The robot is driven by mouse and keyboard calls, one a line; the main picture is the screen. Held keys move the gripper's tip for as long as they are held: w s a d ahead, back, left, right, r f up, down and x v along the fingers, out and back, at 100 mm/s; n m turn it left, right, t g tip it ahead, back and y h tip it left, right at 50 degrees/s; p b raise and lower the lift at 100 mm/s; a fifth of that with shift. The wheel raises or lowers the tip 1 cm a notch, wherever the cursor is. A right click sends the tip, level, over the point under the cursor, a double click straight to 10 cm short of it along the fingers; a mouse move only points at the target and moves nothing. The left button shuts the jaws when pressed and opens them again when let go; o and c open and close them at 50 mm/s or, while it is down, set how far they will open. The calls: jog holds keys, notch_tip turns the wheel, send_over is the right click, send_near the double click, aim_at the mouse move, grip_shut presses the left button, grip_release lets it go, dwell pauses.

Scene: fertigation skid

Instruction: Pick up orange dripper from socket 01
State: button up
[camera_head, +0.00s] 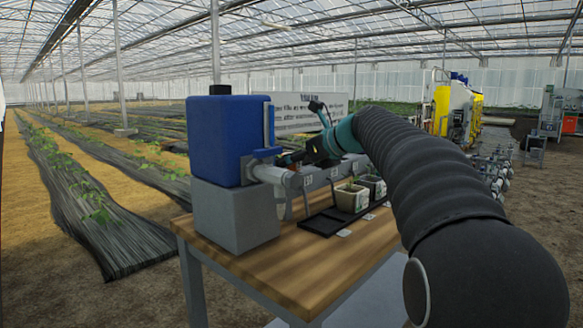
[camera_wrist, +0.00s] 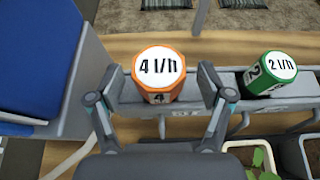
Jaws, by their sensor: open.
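The orange dripper (camera_wrist: 158,68), with a white top marked "4 l/h", stands upright on the grey rail in the wrist view. My gripper (camera_wrist: 160,98) is open, with one finger on each side of the orange dripper; I cannot tell whether either finger touches it. A green dripper (camera_wrist: 271,73) marked "2 l/h" sits to the right on the same rail. In the head view my gripper (camera_head: 304,156) is over the rail (camera_head: 275,175), near its tank end, and the orange dripper cannot be made out there. The socket number is not clearly readable.
A blue tank (camera_head: 228,135) on a grey block (camera_head: 236,215) stands left of the rail. Potted plants (camera_head: 352,197) and a black tray (camera_head: 322,222) sit in front of it on the wooden table (camera_head: 283,278). A sign board (camera_head: 310,112) stands behind. The front tabletop is clear.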

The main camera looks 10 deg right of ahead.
jog(key=shift+w+a+f, duration=0.25)
jog(key=shift+w+a, duration=0.15)
jog(key=c, duration=1.3)
jog(key=shift+o, duration=0.2)
jog(key=shift+r, duration=0.1)
